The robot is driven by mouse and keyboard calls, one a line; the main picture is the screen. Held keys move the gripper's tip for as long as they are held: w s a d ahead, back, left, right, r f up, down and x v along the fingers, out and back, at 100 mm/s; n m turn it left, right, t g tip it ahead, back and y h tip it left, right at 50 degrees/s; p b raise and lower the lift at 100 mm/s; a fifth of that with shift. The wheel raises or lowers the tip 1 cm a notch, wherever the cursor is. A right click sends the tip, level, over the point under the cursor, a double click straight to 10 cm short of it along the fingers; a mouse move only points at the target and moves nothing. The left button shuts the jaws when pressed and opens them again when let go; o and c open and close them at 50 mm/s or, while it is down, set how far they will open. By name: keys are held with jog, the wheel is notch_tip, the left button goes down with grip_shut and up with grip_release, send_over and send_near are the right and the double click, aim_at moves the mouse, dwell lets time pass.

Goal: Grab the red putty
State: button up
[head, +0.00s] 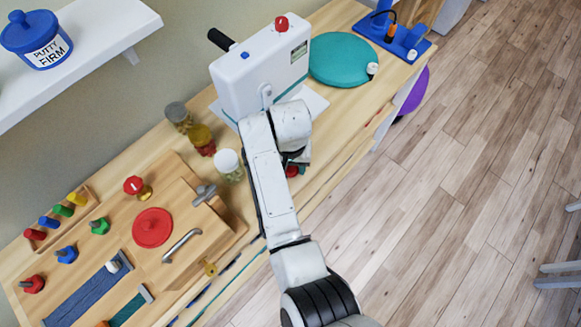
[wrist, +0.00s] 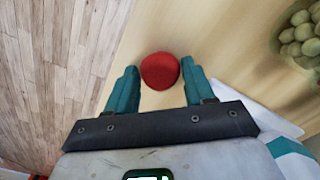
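The red putty (wrist: 160,71) is a small round red lump on the pale wooden worktop in the wrist view. It lies between the tips of my gripper's two teal fingers (wrist: 160,80), with a narrow gap at each side. My gripper is open, and I cannot tell whether the fingertips are level with the putty or above it. In the head view a bit of red, likely the putty (head: 292,171), shows beside my gripper (head: 298,165). My arm hides most of that spot.
A jar with a white lid (head: 229,165) stands left of my gripper. A white machine (head: 260,70) stands behind it, with a teal disc (head: 342,59) to the right. A board with knobs (head: 170,270) lies at the left. The worktop's front edge is close by.

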jog(key=c, duration=0.7)
jog(key=shift+o, duration=0.2)
jog(key=shift+r, duration=0.1)
